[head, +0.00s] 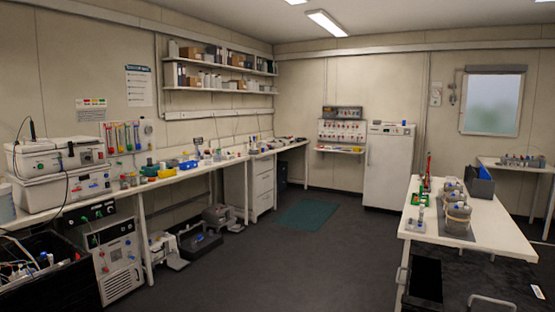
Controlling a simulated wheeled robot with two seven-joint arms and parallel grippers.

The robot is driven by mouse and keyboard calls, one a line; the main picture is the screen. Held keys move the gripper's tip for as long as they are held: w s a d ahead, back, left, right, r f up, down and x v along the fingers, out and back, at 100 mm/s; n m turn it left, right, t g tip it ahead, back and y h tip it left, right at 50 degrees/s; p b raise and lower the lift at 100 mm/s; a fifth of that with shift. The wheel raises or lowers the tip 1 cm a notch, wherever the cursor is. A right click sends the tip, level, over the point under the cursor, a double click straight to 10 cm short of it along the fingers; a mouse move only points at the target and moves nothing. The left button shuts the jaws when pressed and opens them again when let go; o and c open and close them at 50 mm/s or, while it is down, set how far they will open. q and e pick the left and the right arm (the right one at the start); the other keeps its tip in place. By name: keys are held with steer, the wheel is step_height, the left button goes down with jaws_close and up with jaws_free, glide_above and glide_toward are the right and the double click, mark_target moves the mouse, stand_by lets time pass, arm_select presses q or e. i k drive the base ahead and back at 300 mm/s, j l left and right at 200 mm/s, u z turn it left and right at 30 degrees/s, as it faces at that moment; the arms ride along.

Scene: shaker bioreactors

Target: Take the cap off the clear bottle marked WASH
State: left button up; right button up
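No label reading WASH can be made out from here. Several small bottles and containers stand on the long left bench (185,174), too small to tell which one is the clear bottle or whether it has a cap. More small vessels stand on the white table (480,257) at the right, also too small to read. Neither of my grippers is in view.
Stacked white instruments (55,165) fill the bench's near end. A white fridge (388,170) stands at the back wall. A dark crate of cables (60,280) is at lower left. The dark floor (290,270) is open between bench and table, with a green mat (305,215) farther back.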

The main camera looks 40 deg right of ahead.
mark_target(207, 158)
steer(key=z, duration=0.8)
steer(key=i, duration=0.7)
steer(key=i+z, duration=0.15)
steer(key=i, duration=0.55)
steer(key=i+j, duration=0.15)
steer(key=i, duration=0.5)
steer(key=i+l+z, duration=0.2)
steer(key=i, duration=1.1)
steer(key=i+l+z, duration=0.15)
steer(key=i, duration=1.2)
steer(key=i+j+u, duration=0.2)
steer(key=i, duration=0.45)
steer(key=i+u, duration=0.25)
steer(key=i, duration=0.4)
steer(key=i+l+u, duration=0.2)
steer(key=i, duration=0.5)
steer(key=i+l+u, duration=0.2)
steer(key=i, duration=0.45)
steer(key=j, duration=0.1)
